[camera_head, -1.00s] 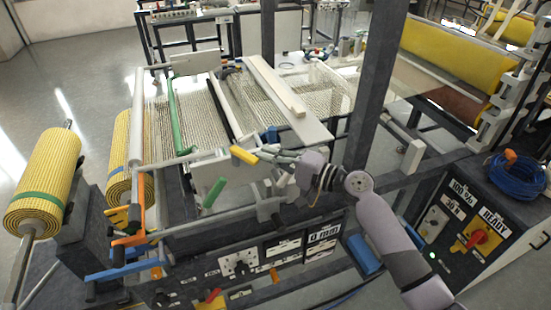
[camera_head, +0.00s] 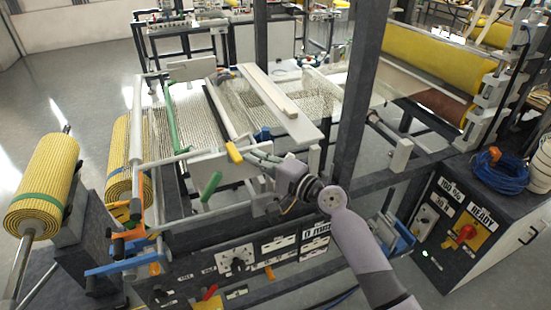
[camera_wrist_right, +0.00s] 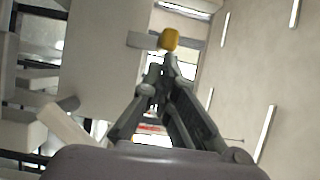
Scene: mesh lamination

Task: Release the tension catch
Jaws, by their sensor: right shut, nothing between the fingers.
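A short yellow handle (camera_head: 234,152), which I take to be the tension catch's grip, stands tilted on the front of the machine frame. It also shows in the right wrist view (camera_wrist_right: 169,39), just beyond the fingertips. My right gripper (camera_head: 252,157) is beside the handle on its right, its fingers pointing left towards it. In the right wrist view the fingers (camera_wrist_right: 163,68) converge, shut and empty. Whether they touch the handle I cannot tell. My left gripper is not in view.
A green handle (camera_head: 211,185) is below and left of the yellow one. A dark upright post (camera_head: 352,100) stands right of my right gripper. A control panel (camera_head: 237,260) runs below. A yellow roll (camera_head: 42,185) is at the left, a control box (camera_head: 480,225) at the right.

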